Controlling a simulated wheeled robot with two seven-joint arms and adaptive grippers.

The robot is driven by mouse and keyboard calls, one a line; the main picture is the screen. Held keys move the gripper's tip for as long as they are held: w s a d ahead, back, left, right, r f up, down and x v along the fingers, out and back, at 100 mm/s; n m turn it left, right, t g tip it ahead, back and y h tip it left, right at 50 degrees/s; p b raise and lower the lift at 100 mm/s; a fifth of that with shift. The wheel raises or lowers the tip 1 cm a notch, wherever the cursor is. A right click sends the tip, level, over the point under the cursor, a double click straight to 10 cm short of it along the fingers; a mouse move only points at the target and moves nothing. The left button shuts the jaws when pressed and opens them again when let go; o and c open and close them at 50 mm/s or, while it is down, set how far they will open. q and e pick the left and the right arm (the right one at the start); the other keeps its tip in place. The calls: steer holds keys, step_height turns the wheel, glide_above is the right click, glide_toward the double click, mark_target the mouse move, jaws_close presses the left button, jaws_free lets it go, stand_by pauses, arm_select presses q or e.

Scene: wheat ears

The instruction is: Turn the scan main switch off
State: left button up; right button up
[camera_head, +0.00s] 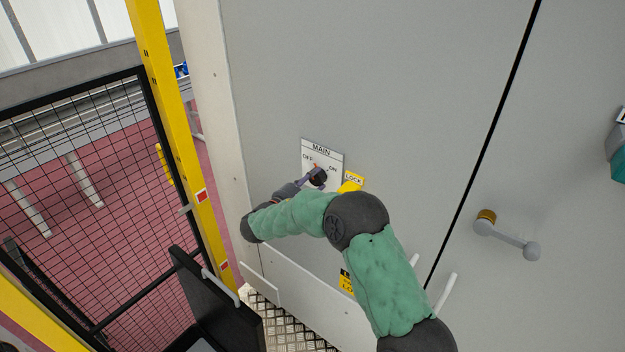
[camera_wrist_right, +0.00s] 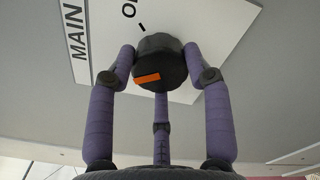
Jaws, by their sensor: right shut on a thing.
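The main switch is a round black knob (camera_head: 319,178) with an orange mark, on a white plate (camera_head: 336,158) lettered MAIN, OFF and ON. In the head view the orange mark sits up and left on the knob, on the OFF side. My right gripper (camera_head: 310,180) reaches the knob from the left, partly behind my green arm. In the wrist view the purple fingers of this gripper (camera_wrist_right: 159,66) close around the knob (camera_wrist_right: 158,58) and touch it. The orange mark faces lower left there, and the OFF label is hidden. My left gripper is out of view.
A yellow LOCK tag (camera_head: 353,180) is just right of the plate. The plate is on a large grey cabinet (camera_head: 400,80). A lever handle (camera_head: 508,235) sticks out on the right. A yellow post (camera_head: 170,110) and black mesh fence (camera_head: 75,190) stand on the left.

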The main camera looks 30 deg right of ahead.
steer(key=shift+a+f+n+p, duration=0.1)
steer(key=shift+n+p, duration=0.25)
steer(key=shift+n, duration=0.75)
steer(key=shift+f, duration=0.15)
steer(key=o, duration=1.2)
steer(key=shift+w, duration=0.1)
steer(key=shift+c, duration=0.2)
steer(key=v, duration=1.2)
steer(key=shift+f, duration=0.1)
